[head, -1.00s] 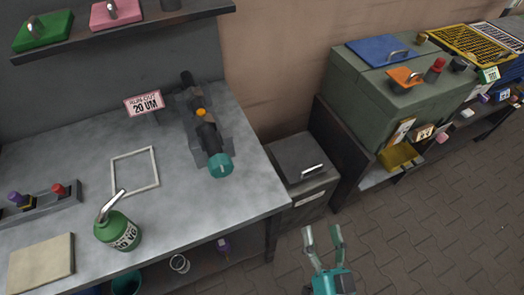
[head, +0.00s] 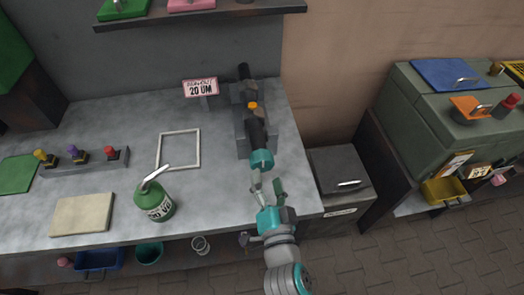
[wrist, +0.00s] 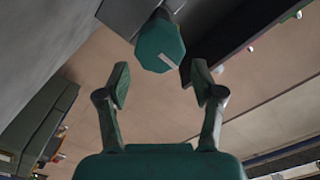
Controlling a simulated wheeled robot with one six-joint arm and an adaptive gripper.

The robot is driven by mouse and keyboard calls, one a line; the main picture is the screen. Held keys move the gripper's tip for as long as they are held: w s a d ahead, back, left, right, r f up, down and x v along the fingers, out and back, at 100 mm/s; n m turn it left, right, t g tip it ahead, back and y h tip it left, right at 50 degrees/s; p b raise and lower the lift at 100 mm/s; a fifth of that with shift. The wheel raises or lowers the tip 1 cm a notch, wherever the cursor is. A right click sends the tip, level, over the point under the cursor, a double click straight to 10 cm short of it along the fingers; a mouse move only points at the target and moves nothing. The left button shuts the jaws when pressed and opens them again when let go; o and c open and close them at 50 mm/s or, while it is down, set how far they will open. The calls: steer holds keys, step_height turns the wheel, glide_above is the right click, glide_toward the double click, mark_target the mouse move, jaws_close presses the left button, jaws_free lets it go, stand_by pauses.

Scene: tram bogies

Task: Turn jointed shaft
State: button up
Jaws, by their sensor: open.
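The jointed shaft (head: 255,128) lies in a grey cradle at the right end of the workbench, dark with an orange spot midway. Its near end carries a teal knob (head: 261,159), which shows in the wrist view as a faceted teal end (wrist: 160,47) with a pale line mark. My gripper (head: 266,187) is open and empty just in front of the knob. In the wrist view my gripper's fingers (wrist: 160,88) stand apart, with the knob ahead of them, a little above the gap between the tips. I see no contact with the knob.
A sign reading 20 UM (head: 200,87) stands left of the shaft. A white square frame (head: 179,149) and a green can with a spout (head: 154,200) are on the workbench (head: 225,205). A dark cabinet (head: 340,182) stands to the right, and a shelf (head: 180,18) hangs above.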

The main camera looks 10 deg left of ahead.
mark_target(262, 152)
steer(key=x, duration=0.9)
steer(key=shift+c, duration=0.3)
steer(key=c, duration=0.8)
